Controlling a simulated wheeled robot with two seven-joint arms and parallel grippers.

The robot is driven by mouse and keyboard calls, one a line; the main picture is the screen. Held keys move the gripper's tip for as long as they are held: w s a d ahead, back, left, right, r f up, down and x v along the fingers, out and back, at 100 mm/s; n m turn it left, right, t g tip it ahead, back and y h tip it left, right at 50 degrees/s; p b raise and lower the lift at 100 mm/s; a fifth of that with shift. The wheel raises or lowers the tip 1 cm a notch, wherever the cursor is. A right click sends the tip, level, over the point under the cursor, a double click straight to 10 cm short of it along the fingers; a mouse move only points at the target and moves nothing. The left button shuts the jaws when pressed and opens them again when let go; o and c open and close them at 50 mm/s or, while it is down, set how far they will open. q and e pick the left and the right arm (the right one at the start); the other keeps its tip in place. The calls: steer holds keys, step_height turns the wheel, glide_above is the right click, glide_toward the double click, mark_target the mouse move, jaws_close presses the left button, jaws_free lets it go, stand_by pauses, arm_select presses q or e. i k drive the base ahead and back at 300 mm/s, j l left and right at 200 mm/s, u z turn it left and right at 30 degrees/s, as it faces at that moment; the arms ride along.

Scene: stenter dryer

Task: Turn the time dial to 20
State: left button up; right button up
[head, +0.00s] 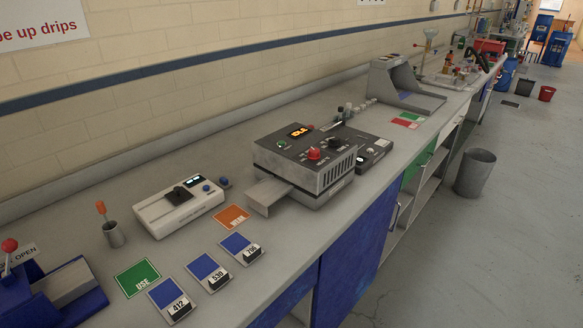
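The stenter dryer (325,185) is a grey box with a dark top panel, standing on the bench in the middle of the head view. Its top carries a red dial (314,154), a black dial (335,143), a green button (282,146) and a small display (299,131) with orange characters. The lettering by the dials is too small to read, so I cannot tell which is the time dial or where it points. A flat grey tray (268,195) sticks out at its left side. Neither of my grippers is in view.
A white meter (180,207) stands left of the dryer, with an orange card (232,217) between. Several numbered blue cards lie in front. A dark flat device (370,150) sits close on the right. A grey bin (475,172) stands on the open floor.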

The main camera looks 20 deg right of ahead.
mark_target(334, 140)
steer(key=i+l+z, duration=0.1)
steer(key=z, duration=1)
steer(key=i+j, duration=0.05)
